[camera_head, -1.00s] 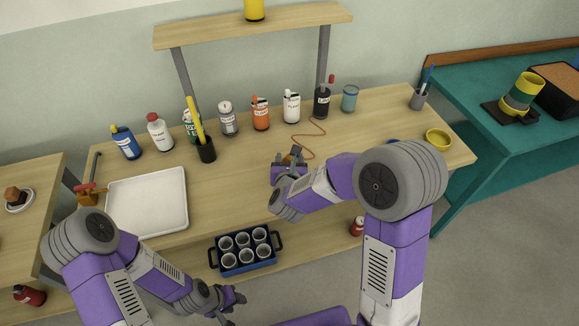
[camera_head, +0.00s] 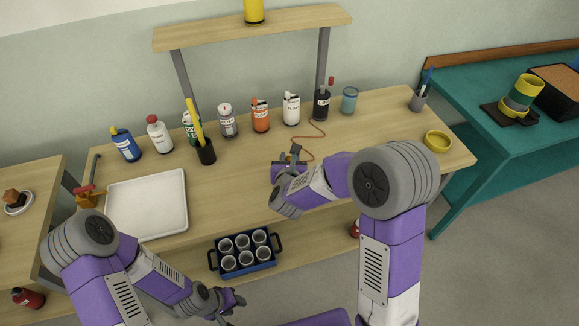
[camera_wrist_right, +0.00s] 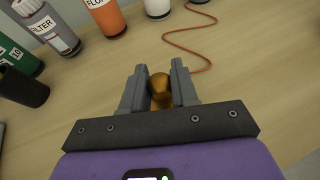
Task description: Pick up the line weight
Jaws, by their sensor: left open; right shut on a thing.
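The line weight (camera_wrist_right: 160,90) is a small brass-coloured piece, seen in the right wrist view between the fingers of my right gripper (camera_wrist_right: 160,88). The fingers are shut on it, one on each side, and hide its flanks. A thin orange line (camera_wrist_right: 201,55) curves over the wood just beyond it. In the head view my right gripper (camera_head: 294,152) is over the middle of the workbench (camera_head: 240,185), and the weight is hard to make out there. My left gripper (camera_head: 238,298) is open and empty, low in front of the bench beside the blue carrier.
Several bottles, including an orange one (camera_head: 260,116), line the bench's back. A dark cup with a yellow item (camera_head: 206,152) stands left of my right gripper. A white tray (camera_head: 147,203) lies left. A blue carrier (camera_head: 246,268) holds several cups.

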